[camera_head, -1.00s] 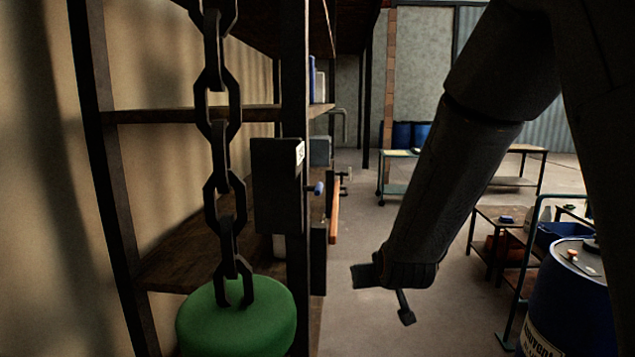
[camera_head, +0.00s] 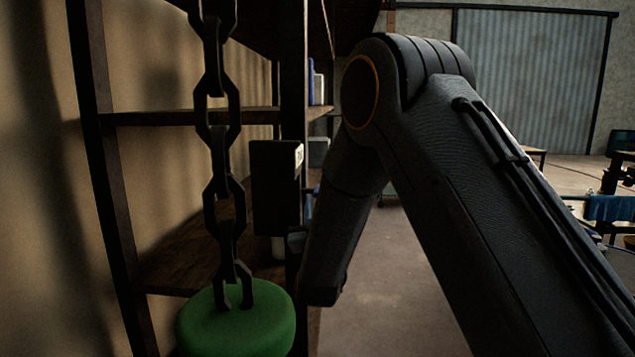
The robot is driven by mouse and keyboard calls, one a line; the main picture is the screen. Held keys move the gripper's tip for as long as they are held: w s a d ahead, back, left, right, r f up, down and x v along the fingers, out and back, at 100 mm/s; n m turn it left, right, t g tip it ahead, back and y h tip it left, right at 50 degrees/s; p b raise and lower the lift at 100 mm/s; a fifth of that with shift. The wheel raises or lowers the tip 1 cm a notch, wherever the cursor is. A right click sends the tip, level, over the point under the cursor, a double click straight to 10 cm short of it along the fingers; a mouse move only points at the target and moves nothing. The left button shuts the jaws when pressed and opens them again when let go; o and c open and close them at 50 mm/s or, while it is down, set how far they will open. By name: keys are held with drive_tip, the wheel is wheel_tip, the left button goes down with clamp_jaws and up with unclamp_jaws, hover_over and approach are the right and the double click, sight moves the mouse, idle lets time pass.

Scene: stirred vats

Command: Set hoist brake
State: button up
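A dark box with a small pale label (camera_head: 276,187) is fixed to the shelf post, at left of centre. A blue handle (camera_head: 309,204) shows at its right side, partly hidden by my arm. I cannot tell its exact position. A heavy dark chain (camera_head: 220,150) hangs in front of the shelf, with a round green weight (camera_head: 236,322) at its lower end. My gripper (camera_head: 297,241) shows only as a small dark part beside the post, just below the box and the blue handle. My forearm covers the rest of it. Its fingers cannot be made out, nor any contact.
A wooden shelf unit (camera_head: 190,117) stands along the left wall. The floor (camera_head: 385,290) beyond my arm looks clear. At far right are a blue cloth or bin (camera_head: 610,208) and dark equipment. A corrugated door (camera_head: 530,80) closes the back.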

sight(317, 186)
drive_tip(key=p+x, duration=0.2)
drive_tip(key=x, duration=0.7)
clamp_jaws()
